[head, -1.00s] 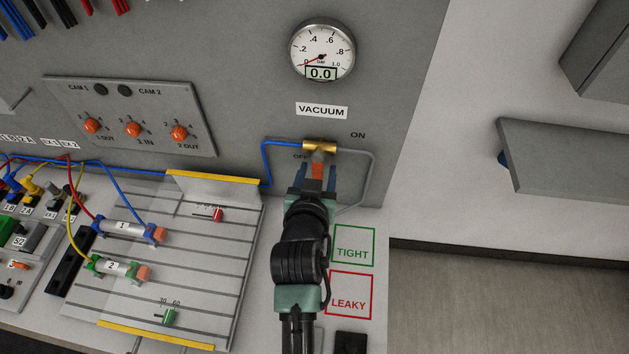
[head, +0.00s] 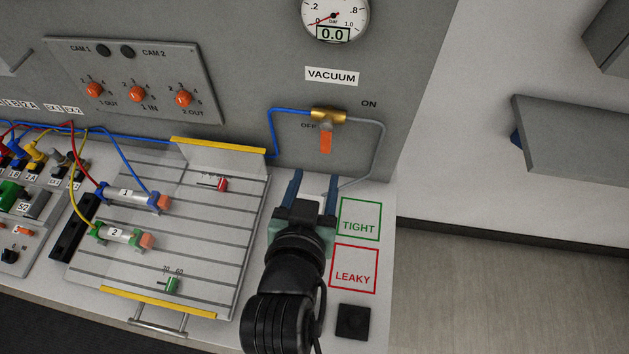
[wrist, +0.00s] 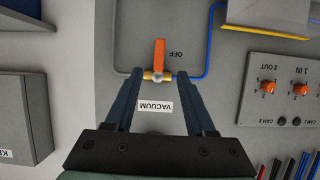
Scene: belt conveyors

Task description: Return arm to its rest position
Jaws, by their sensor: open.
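My gripper (head: 314,186) is open and empty in the head view, its two blue fingers pointing at the grey panel. It is below and apart from the vacuum valve's orange handle (head: 325,140). The handle hangs down from the brass valve body (head: 328,115), beside the OFF label. In the wrist view my gripper (wrist: 159,84) shows both fingers spread, with the orange handle (wrist: 159,54) and brass valve seen between and beyond them. Nothing is between the fingertips.
The vacuum gauge (head: 335,18) reads 0.0. A slotted plate (head: 210,240) with cylinders 1 (head: 130,197) and 2 (head: 120,235) lies left of my arm. TIGHT (head: 359,220) and LEAKY (head: 354,269) squares lie close on the right. Open floor shows farther right.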

